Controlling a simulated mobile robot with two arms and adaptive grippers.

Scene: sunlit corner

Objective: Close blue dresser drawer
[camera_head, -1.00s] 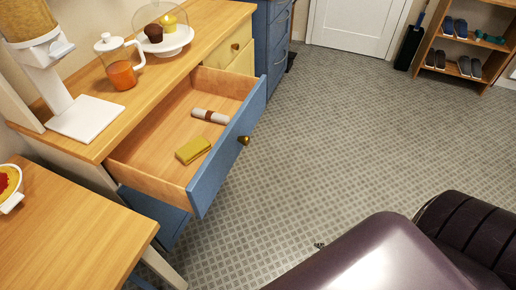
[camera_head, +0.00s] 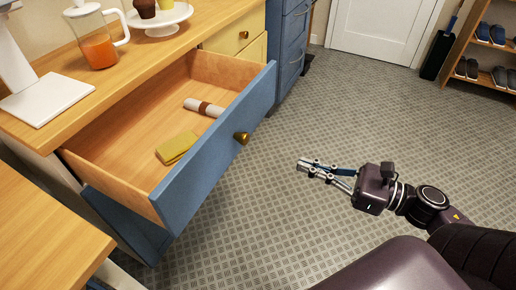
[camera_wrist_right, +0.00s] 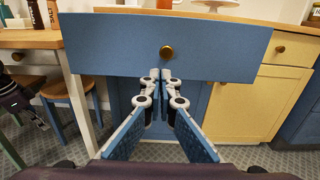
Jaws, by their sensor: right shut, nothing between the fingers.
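The blue dresser drawer (camera_head: 215,151) is pulled far out in the head view, with a round brass knob (camera_head: 241,138) on its front. A yellow folded item (camera_head: 177,148) and a rolled white item with a brown band (camera_head: 204,107) lie inside it. My right gripper (camera_head: 302,166) is shut and empty, in front of the drawer and apart from it in the head view. In the right wrist view its fingertips (camera_wrist_right: 160,75) point at the blue front (camera_wrist_right: 110,48), just below the knob (camera_wrist_right: 166,52). What looks like my left gripper (camera_wrist_right: 33,114) shows partly at the left edge.
A wooden top (camera_head: 130,78) above the drawer bears a glass jug (camera_head: 97,45) and a white cake stand (camera_head: 160,18). A wooden table (camera_head: 40,225) stands at the lower left. The tiled floor right of the drawer is clear.

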